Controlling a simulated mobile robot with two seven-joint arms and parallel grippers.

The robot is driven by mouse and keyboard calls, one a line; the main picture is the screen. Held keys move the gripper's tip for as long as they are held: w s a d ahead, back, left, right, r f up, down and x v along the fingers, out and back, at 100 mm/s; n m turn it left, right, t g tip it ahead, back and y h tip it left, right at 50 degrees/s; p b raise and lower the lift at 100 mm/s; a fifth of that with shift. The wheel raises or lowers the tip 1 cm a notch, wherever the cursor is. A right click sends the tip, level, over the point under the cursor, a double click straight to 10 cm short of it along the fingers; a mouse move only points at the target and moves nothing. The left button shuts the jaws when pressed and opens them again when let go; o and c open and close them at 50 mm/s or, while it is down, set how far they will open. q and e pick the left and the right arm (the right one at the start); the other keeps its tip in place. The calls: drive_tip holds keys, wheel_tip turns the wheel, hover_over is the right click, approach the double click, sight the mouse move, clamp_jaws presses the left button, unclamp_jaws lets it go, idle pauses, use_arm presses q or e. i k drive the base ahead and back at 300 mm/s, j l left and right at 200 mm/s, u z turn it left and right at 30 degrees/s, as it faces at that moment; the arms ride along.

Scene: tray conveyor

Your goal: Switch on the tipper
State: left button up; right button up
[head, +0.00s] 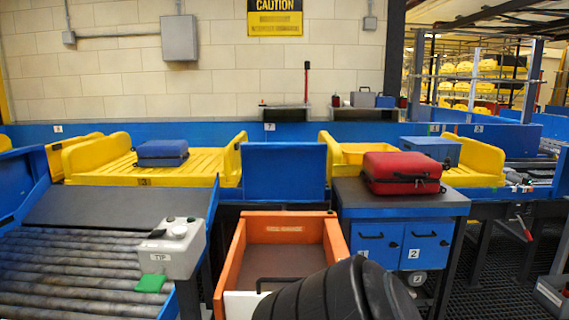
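A light grey control box (172,252) stands at the right edge of the roller conveyor, at the left of the head view. On its top are a pale round knob (179,231) and small dark and green buttons. A small label is on its front. A green block (150,284) sits just below its front left corner. I cannot tell which part, if any, is the tipper switch. Neither gripper is in view.
A roller conveyor (75,265) lies at left. A blue case (161,153) lies on a yellow tray (106,160). A red case (402,172) lies on a blue cabinet (395,238). A dark rounded, ribbed shape (330,295) partly covers the orange bin (234,262).

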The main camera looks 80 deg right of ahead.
sight(158, 232)
drive_tip(key=z, duration=2.4)
